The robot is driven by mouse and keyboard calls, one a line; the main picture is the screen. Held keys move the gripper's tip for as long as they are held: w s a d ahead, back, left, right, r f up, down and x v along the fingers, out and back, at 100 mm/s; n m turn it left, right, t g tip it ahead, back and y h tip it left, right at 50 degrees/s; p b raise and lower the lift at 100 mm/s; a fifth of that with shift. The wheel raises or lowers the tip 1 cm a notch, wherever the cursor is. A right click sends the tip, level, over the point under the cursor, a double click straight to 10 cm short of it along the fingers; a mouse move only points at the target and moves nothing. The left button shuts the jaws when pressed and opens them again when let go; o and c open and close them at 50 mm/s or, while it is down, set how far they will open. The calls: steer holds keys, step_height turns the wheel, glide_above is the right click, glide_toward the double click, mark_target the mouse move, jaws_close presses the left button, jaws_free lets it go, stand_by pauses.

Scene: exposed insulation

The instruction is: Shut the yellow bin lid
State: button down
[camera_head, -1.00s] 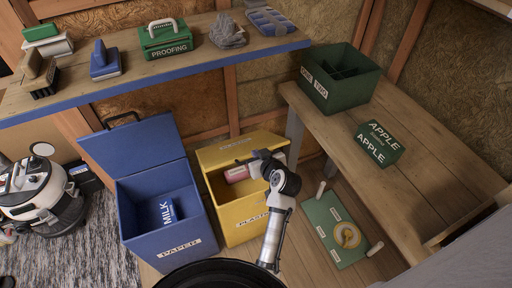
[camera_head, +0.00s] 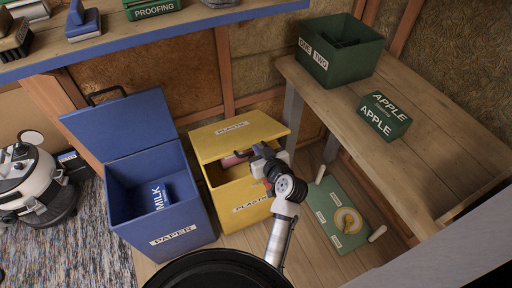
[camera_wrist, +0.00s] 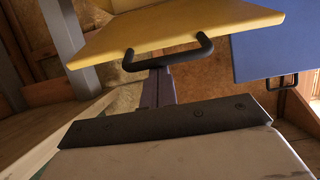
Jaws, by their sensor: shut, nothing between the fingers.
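The yellow bin (camera_head: 250,216), labelled PLASTIC, stands on the floor beside the blue bin. Its yellow lid (camera_head: 215,143) is part open and slopes, with a gap between its front edge and the bin. The labelled outer face shows. My gripper (camera_head: 263,152) is shut and empty at the lid's front edge, right of the middle. In the wrist view, the closed fingers (camera_wrist: 157,75) point towards the lid's black handle (camera_wrist: 168,62). I cannot tell whether they touch the handle or lid.
The blue PAPER bin (camera_head: 165,220) stands open on the left, with a blue milk box (camera_head: 159,194) inside. A blue-edged shelf (camera_head: 185,39) is above.

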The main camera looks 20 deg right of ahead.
steer(key=s+f+b, duration=0.4)
steer(key=f+b, duration=0.4)
steer(key=f, duration=0.3)
steer(key=shift+f+b, duration=0.15)
steer(key=shift+b, duration=0.25)
